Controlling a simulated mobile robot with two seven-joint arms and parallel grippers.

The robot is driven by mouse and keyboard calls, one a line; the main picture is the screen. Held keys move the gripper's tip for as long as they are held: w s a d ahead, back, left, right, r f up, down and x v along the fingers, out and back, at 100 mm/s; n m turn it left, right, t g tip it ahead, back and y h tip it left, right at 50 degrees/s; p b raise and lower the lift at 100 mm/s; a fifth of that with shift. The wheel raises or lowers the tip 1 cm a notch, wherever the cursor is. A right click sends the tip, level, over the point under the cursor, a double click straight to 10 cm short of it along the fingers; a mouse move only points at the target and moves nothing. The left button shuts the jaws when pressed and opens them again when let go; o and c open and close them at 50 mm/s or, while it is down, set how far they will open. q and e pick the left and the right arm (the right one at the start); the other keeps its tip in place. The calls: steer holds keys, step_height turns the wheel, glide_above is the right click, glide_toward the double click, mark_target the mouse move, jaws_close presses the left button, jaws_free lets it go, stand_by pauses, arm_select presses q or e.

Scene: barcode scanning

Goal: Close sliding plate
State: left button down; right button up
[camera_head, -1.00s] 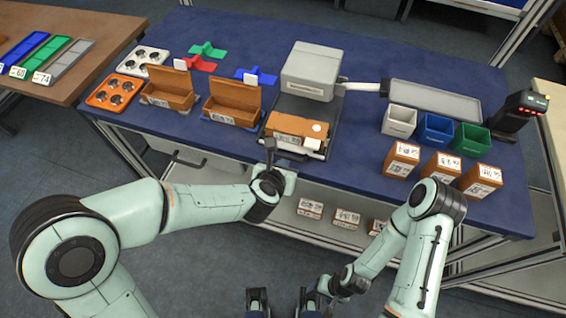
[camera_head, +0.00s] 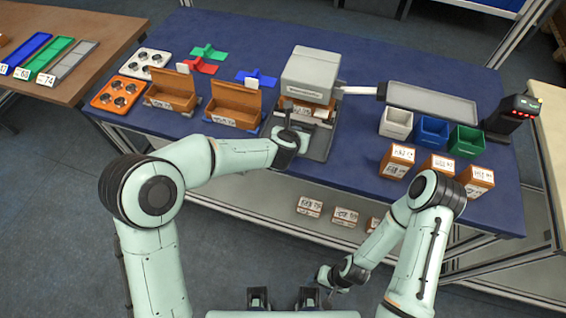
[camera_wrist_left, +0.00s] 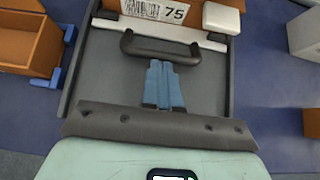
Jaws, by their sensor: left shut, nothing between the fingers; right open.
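The sliding plate's pale front bar (camera_wrist_left: 205,42) and dark handle (camera_wrist_left: 160,48) show in the left wrist view. A brown box (camera_head: 308,107) with a white label sits on the plate, and its rear is under the grey machine (camera_head: 312,75). My left gripper (camera_wrist_left: 163,66) is shut and empty, its fingertips at the handle's outer edge. I cannot tell if they touch. In the head view, my left wrist hides the handle. My right gripper (camera_head: 284,297) is open and empty at the bottom edge, away from the plate.
The machine's dark base (camera_head: 320,143) extends in front of the plate. Open brown boxes (camera_head: 236,101) stand to its left. A grey tray (camera_head: 432,101), small bins (camera_head: 432,130), a scanner (camera_head: 512,115) and labelled boxes (camera_head: 397,160) are to its right.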

arm_select(q)
steer(key=shift+w+r, duration=0.1)
steer(key=shift+w, duration=0.05)
steer(key=shift+r, duration=0.15)
steer(key=shift+r, duration=0.15)
steer(key=v, duration=1.3)
steer(key=shift+s+f, duration=0.25)
steer(key=shift+s, duration=0.05)
